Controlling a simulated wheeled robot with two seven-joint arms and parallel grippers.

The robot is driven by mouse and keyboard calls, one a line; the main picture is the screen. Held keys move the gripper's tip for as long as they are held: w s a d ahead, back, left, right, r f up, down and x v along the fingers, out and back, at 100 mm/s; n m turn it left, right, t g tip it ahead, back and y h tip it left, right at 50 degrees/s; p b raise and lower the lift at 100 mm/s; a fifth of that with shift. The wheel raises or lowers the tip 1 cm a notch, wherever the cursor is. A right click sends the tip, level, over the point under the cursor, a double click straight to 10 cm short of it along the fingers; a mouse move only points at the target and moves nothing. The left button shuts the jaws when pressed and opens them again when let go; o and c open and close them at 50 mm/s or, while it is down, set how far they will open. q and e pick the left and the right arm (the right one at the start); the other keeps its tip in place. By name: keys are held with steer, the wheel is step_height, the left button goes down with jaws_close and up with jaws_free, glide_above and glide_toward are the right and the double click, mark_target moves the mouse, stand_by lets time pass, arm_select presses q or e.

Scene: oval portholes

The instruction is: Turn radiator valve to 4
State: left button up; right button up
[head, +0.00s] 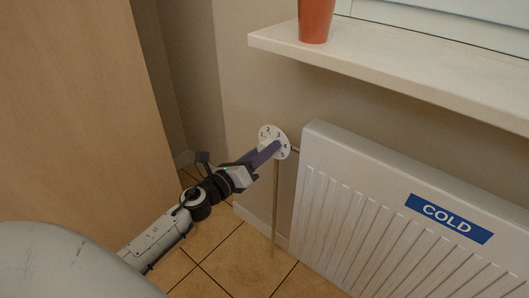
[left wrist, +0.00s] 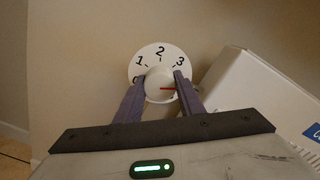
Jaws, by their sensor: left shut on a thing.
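The radiator valve has a round white dial plate (head: 268,133) beside the radiator's upper left corner, with numbers up to 5 around its rim. In the left wrist view the dial (left wrist: 159,52) shows 1, 2 and 3 at the top. A white knob (left wrist: 156,76) sits at its centre with a red pointer line (left wrist: 167,88) directed right, below the 3. The number there is hidden by the right-hand finger. My left gripper (head: 267,153) is shut on the knob, a finger on each side, also seen in the left wrist view (left wrist: 160,84). My right gripper is out of view.
The white radiator (head: 375,215) with a blue COLD sign (head: 450,219) stands right of the valve. A window sill (head: 400,65) with an orange pot (head: 316,20) juts out above. A wooden panel (head: 80,100) stands at left. A pipe (head: 275,205) runs down to the tiled floor.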

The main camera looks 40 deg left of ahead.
arm_select(q)
steer(key=shift+f+m, duration=0.1)
steer(key=shift+m, duration=0.7)
steer(key=o, duration=1.1)
steer(key=shift+c, duration=0.2)
steer(key=shift+s, duration=0.1)
